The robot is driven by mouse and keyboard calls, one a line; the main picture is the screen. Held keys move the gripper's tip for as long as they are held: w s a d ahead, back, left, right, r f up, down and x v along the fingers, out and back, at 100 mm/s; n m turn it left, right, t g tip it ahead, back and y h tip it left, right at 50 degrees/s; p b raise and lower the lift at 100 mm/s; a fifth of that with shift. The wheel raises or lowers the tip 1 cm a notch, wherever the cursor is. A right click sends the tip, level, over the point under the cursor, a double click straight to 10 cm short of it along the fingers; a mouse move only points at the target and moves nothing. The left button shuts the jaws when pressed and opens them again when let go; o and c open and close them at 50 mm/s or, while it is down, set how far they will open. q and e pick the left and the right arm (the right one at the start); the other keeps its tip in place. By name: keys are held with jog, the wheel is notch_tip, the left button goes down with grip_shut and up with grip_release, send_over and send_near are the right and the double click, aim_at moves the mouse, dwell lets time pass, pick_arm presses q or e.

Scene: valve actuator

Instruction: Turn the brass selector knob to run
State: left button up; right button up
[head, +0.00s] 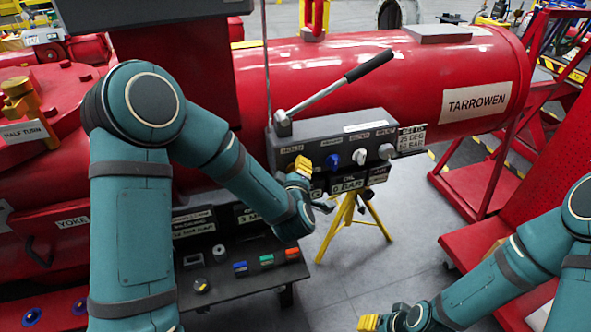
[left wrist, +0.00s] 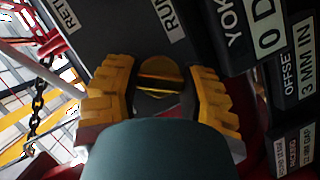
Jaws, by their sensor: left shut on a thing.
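The brass selector knob (left wrist: 158,75) shows in the left wrist view between the yellow fingers of my left gripper (left wrist: 158,92), which is shut on it. A RUN label (left wrist: 168,18) is just above the knob, and a partly cut-off label starting RET (left wrist: 62,12) is to the upper left. In the head view my left gripper (head: 302,178) is at the lower left of the grey control box (head: 300,137); it hides the knob there. My right gripper (head: 388,322) is at the bottom edge, away from the box, and its opening is unclear.
A black-handled lever (head: 340,83) rises from the box top. Blue (head: 360,157) and white (head: 386,151) knobs sit right of my left gripper. A dark shelf (head: 245,285) with small coloured items is below. Open floor (head: 390,255) lies to the right.

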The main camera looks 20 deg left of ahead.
pick_arm(q)
jog(key=m+p, duration=0.1)
jog(key=m+g+y+p, duration=0.1)
jog(key=shift+w+r+m, duration=0.1)
jog(key=shift+r+m, duration=0.15)
jog(key=shift+m, duration=0.15)
jog(key=m+g+y+p, duration=0.1)
jog(key=m+p, duration=0.1)
jog(key=p, duration=0.1)
jog(key=shift+f+m+g+y+p, duration=0.1)
jog(key=shift+m+g+y+p, duration=0.5)
jog(key=shift+m+p, duration=0.6)
jog(key=o, duration=1.2)
jog(key=shift+a+f, duration=0.1)
